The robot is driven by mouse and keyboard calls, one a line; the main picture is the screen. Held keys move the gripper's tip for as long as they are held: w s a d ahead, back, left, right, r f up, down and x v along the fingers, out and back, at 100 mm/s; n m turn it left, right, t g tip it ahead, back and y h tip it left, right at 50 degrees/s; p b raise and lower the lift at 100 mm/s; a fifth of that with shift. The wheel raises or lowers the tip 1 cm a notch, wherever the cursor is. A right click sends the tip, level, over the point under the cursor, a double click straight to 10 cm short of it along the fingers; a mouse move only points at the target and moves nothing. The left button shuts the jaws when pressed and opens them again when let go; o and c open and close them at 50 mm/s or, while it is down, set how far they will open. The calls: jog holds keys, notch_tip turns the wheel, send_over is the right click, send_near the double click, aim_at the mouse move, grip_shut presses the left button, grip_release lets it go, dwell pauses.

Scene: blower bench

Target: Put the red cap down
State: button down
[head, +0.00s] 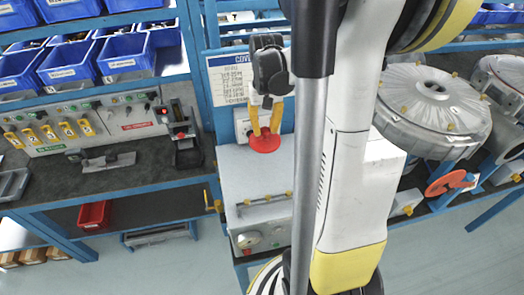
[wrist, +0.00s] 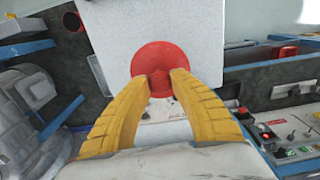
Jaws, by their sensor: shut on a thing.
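The red cap (head: 265,143) is a round disc at the tips of my gripper's yellow fingers in the head view. My gripper (head: 265,131) is shut on the cap and points downward. The cap shows over the pale top of a white box (head: 236,172); I cannot tell whether it touches that top. In the wrist view the red cap (wrist: 158,62) lies between the two fingertips of my gripper (wrist: 161,84). The fingers meet a raised middle part of the cap.
Left is a dark bench (head: 110,158) with a control panel and blue bins (head: 125,55) above. A round metal blower housing (head: 433,98) stands at right. A sign (head: 228,82) and a socket plate are behind the box. The white box's top has bare room around the cap.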

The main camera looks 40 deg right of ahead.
aim_at(266, 134)
jog(key=f, duration=0.4)
jog(key=shift+s+a+f+b, duration=0.25)
jog(key=shift+s+f+b, duration=0.1)
jog(key=shift+w+f, duration=0.1)
jog(key=shift+f, duration=2.1)
jog(key=shift+b, duration=0.3)
jog(key=shift+f+b, duration=0.3)
jog(key=shift+b, duration=0.05)
jog(key=c, duration=1.3)
grip_release()
jog(key=shift+o, duration=0.6)
jog(key=shift+r, duration=0.15)
